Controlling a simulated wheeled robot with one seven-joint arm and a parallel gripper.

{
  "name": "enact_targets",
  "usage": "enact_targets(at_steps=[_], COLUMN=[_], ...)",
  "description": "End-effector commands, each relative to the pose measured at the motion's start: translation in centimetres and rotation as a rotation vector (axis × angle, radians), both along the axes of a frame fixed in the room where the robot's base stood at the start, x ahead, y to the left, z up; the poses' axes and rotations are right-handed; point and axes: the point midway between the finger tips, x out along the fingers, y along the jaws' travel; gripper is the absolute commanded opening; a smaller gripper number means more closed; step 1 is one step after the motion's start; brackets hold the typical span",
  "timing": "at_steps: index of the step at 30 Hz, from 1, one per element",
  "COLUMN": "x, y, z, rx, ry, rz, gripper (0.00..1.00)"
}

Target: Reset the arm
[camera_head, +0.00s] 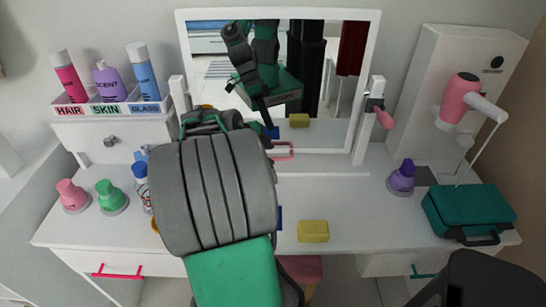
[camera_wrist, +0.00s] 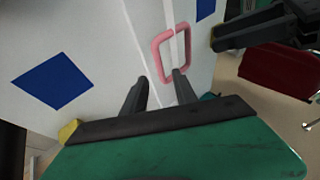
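My arm fills the middle of the head view, with a grey ribbed link and a green link in front of the vanity. My gripper is hidden behind it there. In the wrist view my gripper (camera_wrist: 160,77) shows two dark fingers spread apart with nothing between them. A pink handle (camera_wrist: 172,52) on a white surface lies just beyond the fingertips. A pink handle also shows beside my arm in the head view (camera_head: 290,152), below the mirror.
A white vanity top (camera_head: 350,205) holds a yellow block (camera_head: 313,231), a purple bottle (camera_head: 401,178) and a teal case (camera_head: 468,211) at right. Pink (camera_head: 72,195) and green (camera_head: 110,196) bottles stand at left. A mirror (camera_head: 368,80) stands behind my arm. A pink hairdryer (camera_head: 459,98) hangs at right.

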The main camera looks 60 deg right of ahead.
Motion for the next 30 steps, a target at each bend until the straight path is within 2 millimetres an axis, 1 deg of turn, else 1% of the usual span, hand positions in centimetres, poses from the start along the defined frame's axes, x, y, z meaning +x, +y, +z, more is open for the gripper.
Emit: enact_targets(at_steps=[1,3,6,17,20,23,25,26,27,29,30], x=[0.3,0.3,0.3,0.3,0.3,0.2,0.8,0.9,0.9,0.9,0.8], y=[0.6,1.2,1.6,1.7,1.7,2.3,3.7,4.8,6.6,9.6,11.9], z=[0.8,1.5,1.9,2.0,2.0,1.5,0.3,-0.9,-2.6,-4.7,-5.8], rx=[-0.002,-0.001,0.0,0.001,0.01,0.069,0.154,0.207,0.281,0.38,0.436], ry=[-0.003,-0.001,0.0,0.003,0.053,0.202,0.336,0.397,0.472,0.561,0.607], rz=[0.003,0.001,0.001,0.003,0.065,0.247,0.471,0.586,0.746,0.995,1.166], gripper=[0.34,0.34,0.34,0.34,0.34,0.34,0.34,0.34,0.34,0.34,0.34])
